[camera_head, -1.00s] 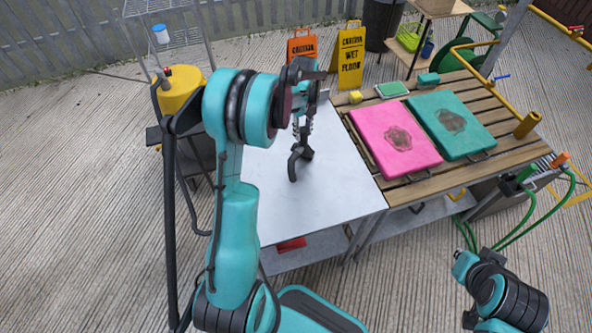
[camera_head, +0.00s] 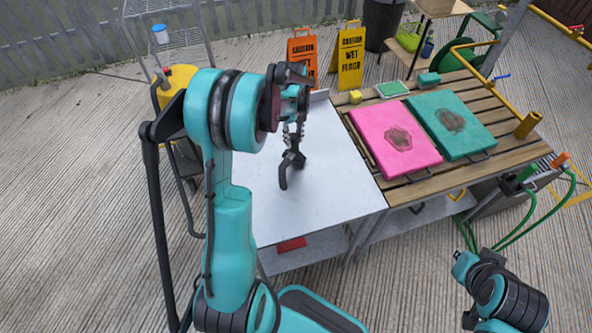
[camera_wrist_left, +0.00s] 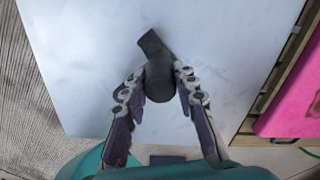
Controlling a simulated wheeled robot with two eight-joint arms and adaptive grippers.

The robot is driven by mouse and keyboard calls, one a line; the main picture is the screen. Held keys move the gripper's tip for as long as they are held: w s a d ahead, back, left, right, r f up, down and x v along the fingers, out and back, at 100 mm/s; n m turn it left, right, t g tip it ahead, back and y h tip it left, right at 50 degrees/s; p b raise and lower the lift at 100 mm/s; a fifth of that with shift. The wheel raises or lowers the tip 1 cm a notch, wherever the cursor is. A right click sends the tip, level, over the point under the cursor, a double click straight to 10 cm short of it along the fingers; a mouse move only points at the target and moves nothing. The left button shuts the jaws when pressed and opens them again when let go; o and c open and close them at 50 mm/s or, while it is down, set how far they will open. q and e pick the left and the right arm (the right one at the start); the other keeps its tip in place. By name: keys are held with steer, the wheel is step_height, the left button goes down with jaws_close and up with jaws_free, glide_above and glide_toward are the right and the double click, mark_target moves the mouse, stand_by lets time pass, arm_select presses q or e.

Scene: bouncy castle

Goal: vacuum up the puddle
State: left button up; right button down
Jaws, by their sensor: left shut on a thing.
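My left gripper (camera_head: 293,132) is shut on a black vacuum nozzle (camera_head: 289,172) over the grey-white metal tabletop (camera_head: 335,180). In the left wrist view the gripper (camera_wrist_left: 158,88) has its fingers on both sides of the nozzle (camera_wrist_left: 154,48). I cannot tell whether the nozzle touches the top. The yellow-topped vacuum canister (camera_head: 180,80) stands at the left, partly behind my arm. No puddle stands out; the tabletop in the left wrist view (camera_wrist_left: 230,60) has only faint pale mottling. My right arm is at the lower right, its gripper not visible.
A wooden slatted table (camera_head: 430,185) adjoins on the right, with stained pink (camera_head: 385,150) and teal (camera_head: 465,140) pads. Orange (camera_head: 303,55) and yellow (camera_head: 349,58) caution signs stand behind. A red object (camera_head: 291,244) lies on the shelf below. The tabletop right of the nozzle is clear.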

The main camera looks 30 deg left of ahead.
arm_select(q)
steer(key=shift+s+a, duration=0.25)
steer(key=shift+s, duration=0.7)
steer(key=shift+s+a, duration=0.2)
steer(key=shift+s, duration=0.75)
steer(key=shift+s+a, duration=0.25)
steer(key=shift+s, duration=0.7)
step_height(320, 180, up, 7)
steer(key=p, duration=0.5)
steer(key=shift+d, duration=0.1)
